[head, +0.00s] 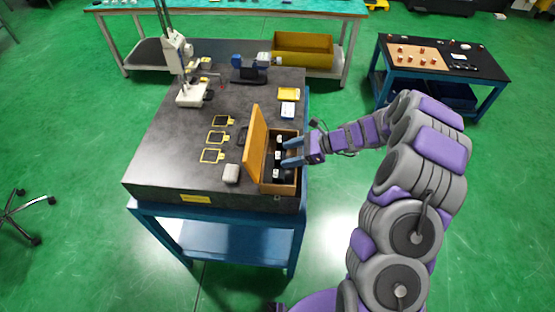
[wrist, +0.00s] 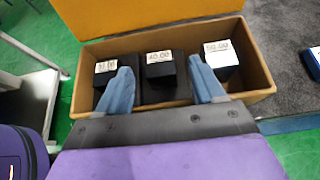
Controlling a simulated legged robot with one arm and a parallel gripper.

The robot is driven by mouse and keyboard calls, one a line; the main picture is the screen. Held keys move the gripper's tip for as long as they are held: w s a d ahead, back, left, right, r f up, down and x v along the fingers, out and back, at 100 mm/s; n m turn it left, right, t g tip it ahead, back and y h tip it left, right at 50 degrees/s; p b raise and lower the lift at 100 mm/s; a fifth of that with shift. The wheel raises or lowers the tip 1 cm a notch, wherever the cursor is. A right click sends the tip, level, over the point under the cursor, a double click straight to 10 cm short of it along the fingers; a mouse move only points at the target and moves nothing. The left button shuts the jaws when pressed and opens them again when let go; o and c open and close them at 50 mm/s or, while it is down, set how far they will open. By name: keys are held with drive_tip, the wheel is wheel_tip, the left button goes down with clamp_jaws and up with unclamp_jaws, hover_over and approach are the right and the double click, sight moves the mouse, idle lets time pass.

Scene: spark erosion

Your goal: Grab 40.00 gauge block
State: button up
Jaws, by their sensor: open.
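The 40.00 gauge block (wrist: 160,68) is a black block with a white label, standing in the middle of an open wooden box (wrist: 262,72). In the wrist view it lies beyond and between the two blue fingertips of my gripper (wrist: 163,80). My gripper is open and empty, its fingers reaching over the near side of the box. One block with a partly unreadable label (wrist: 105,70) is left of the 40.00 block, and the 50.00 block (wrist: 220,56) is right of it. In the head view, my gripper (head: 291,152) is at the box's right side (head: 297,178).
The box's raised lid (head: 255,143) stands along its left side. The box sits near the right edge of a dark table (head: 160,160). Yellow frames (head: 212,156), a light grey block (head: 231,173) and a white stand (head: 190,95) are to the left. A yellow bin (head: 302,47) is behind.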

sight(282, 156)
drive_tip(key=shift+a+f, duration=0.55)
drive_tip(key=shift+f, duration=0.1)
drive_tip(key=shift+a, duration=0.2)
drive_tip(key=shift+w+a+f, duration=0.1)
drive_tip(key=shift+a+f, duration=0.05)
drive_tip(key=shift+a, duration=0.4)
drive_tip(key=shift+c, duration=1.4)
drive_tip(key=c, duration=0.3)
drive_tip(key=shift+d, duration=0.55)
drive_tip(key=c, duration=0.5)
drive_tip(key=shift+a, duration=0.15)
clamp_jaws()
